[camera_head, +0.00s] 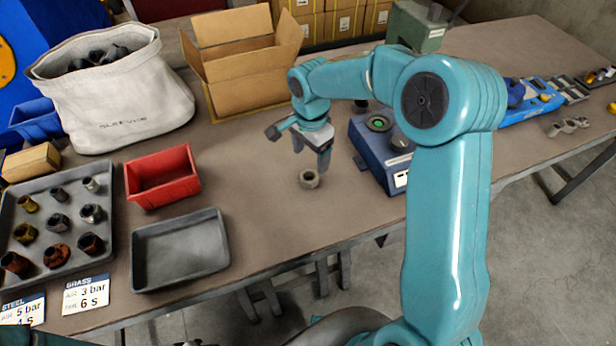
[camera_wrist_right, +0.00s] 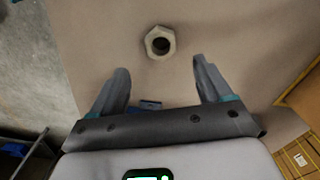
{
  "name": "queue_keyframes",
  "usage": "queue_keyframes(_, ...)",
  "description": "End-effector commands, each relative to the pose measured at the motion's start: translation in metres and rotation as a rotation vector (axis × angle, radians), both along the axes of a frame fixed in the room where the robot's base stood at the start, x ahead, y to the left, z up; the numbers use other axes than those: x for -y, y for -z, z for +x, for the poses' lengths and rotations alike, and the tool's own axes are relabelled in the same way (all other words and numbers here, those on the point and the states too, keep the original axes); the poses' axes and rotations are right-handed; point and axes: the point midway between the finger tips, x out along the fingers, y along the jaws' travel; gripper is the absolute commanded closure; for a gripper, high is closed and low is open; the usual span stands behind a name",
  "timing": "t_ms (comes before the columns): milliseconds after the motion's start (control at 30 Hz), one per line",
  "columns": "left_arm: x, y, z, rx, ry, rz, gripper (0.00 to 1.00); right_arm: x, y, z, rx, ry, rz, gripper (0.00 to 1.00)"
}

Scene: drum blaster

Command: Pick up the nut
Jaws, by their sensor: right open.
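A grey hex nut (camera_head: 309,179) lies flat on the brown table near its front edge. It also shows in the right wrist view (camera_wrist_right: 160,42), ahead of the fingertips and roughly centred between them. My right gripper (camera_head: 312,158) is above the table just behind and over the nut, with its fingers pointing down. In the wrist view its two fingers (camera_wrist_right: 160,75) are spread apart with nothing between them. The gripper is not touching the nut. A teal arm link at the bottom left of the head view may be my left arm; its gripper does not show.
A blue device (camera_head: 372,150) stands close to the right of my right gripper. An open cardboard box (camera_head: 245,80) is behind it. A red bin (camera_head: 163,177), an empty grey tray (camera_head: 180,250) and a tray of several fittings (camera_head: 75,250) are to the left. Table around the nut is clear.

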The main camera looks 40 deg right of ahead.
Motion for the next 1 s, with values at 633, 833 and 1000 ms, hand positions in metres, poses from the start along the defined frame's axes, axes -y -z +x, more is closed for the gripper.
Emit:
queue_keyframes(633,0.000,-0.005,0.000,0.000,0.000,0.000,0.57,-0.002,0.076,0.006,0.000,-0.001,0.000,0.21)
queue_keyframes(833,0.000,-0.005,0.000,0.000,0.000,0.000,0.57,-0.002,0.077,0.006,0.001,0.000,0.000,0.21)
queue_keyframes(1000,0.000,-0.005,0.000,0.000,0.000,0.000,0.57,-0.002,0.077,0.006,0.001,-0.001,0.000,0.70)
